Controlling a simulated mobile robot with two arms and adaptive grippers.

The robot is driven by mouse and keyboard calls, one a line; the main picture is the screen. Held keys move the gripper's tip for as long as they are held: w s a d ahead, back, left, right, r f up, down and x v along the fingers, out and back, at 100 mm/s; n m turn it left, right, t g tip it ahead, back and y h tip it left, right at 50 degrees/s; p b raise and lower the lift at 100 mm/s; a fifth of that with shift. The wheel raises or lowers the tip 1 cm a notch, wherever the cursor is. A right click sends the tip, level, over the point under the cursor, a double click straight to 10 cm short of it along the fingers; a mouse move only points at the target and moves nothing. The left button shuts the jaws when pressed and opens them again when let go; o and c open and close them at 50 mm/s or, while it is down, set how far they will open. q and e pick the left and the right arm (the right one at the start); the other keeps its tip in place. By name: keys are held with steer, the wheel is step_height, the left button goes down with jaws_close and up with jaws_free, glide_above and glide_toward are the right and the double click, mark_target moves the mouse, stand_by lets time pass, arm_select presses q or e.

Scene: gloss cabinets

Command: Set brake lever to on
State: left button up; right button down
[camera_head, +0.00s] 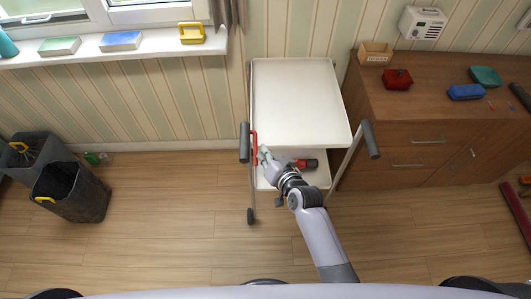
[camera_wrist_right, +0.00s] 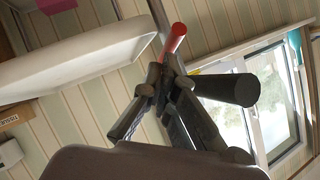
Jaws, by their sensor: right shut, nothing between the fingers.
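A white two-tier cart (camera_head: 298,95) stands against the wall, and its tray edge also shows in the right wrist view (camera_wrist_right: 75,70). A red brake lever (camera_head: 254,143) is at the cart's front left, beside the dark left handle grip (camera_head: 244,142). In the right wrist view the lever's red end (camera_wrist_right: 175,38) lies just beyond my fingers, and the dark grip (camera_wrist_right: 228,88) is to their right. My right gripper (camera_head: 264,154) is shut and empty, close to the lever; I cannot tell if they touch. My left gripper is out of view.
A red and dark item (camera_head: 306,164) lies on the cart's lower shelf, near my right wrist. A second handle (camera_head: 371,140) sticks out at the cart's right. A brown cabinet (camera_head: 425,105) stands to the right; bins (camera_head: 75,195) stand at left.

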step_height(320, 180, down, 4)
steer(key=t+b, duration=0.1)
steer(key=b, duration=0.3)
steer(key=shift+w+r+n, duration=0.1)
steer(key=shift+r+n, duration=0.05)
steer(key=shift+n, duration=0.15)
steer(key=shift+r, duration=0.1)
